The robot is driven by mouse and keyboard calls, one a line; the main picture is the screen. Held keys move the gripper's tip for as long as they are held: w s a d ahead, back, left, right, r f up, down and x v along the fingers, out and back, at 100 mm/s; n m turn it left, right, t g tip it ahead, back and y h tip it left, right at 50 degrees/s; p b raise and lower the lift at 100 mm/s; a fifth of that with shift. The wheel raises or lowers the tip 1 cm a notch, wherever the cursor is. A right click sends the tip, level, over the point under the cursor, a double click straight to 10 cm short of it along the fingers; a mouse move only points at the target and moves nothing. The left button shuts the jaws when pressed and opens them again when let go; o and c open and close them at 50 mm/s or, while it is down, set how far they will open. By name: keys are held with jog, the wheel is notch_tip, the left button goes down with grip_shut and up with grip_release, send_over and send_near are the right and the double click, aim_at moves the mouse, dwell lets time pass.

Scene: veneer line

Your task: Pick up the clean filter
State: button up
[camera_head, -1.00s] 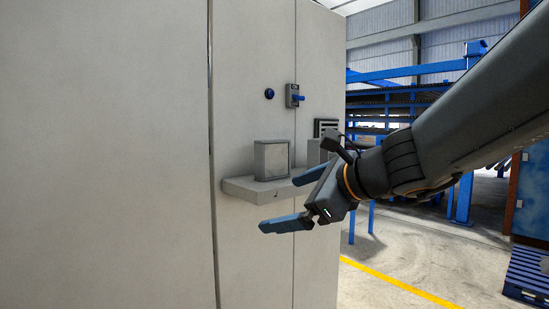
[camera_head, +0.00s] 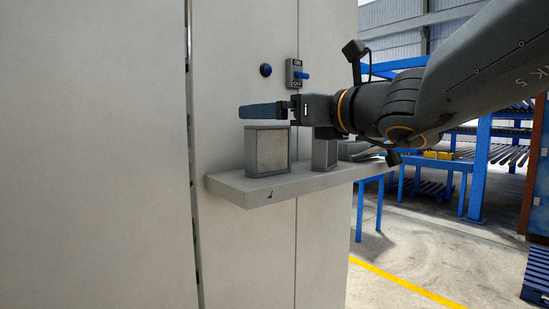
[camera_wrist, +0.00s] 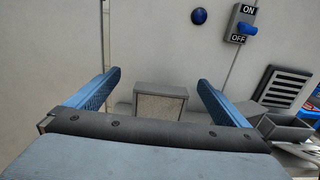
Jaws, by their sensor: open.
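A boxy filter (camera_head: 267,152) with a grey frame and a pale speckled face stands upright on the grey shelf (camera_head: 245,198). My gripper (camera_head: 262,111) is open and level, just above the left filter in the head view. In the wrist view the left filter (camera_wrist: 160,104) shows between and beyond the two blue fingers of my gripper (camera_wrist: 159,78), with nothing held.
The shelf sticks out from a pale cabinet wall (camera_head: 230,60). A blue button (camera_head: 265,70) and an ON/OFF switch (camera_head: 297,74) are above it. A slatted vent (camera_wrist: 285,86) is at right in the wrist view. Open floor and blue racks lie to the right.

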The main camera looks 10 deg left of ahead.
aim_at(275, 138)
jog(key=shift+w+a+f+b, duration=0.1)
jog(key=shift+w+f+b, duration=0.15)
jog(key=shift+f+b, duration=0.6)
jog(key=shift+w+d+f+b, duration=0.1)
jog(key=shift+w+f+b, duration=0.2)
jog(key=shift+f+b, duration=0.5)
jog(key=shift+w+a+f+b, duration=0.1)
jog(key=shift+w+f+b, duration=0.15)
jog(key=shift+f+b, duration=0.6)
jog(key=shift+p+x, duration=1.5)
jog(key=shift+x, duration=2.3)
jog(key=shift+s+a, duration=0.1)
jog(key=shift+s, duration=0.05)
jog(key=c, duration=1.2)
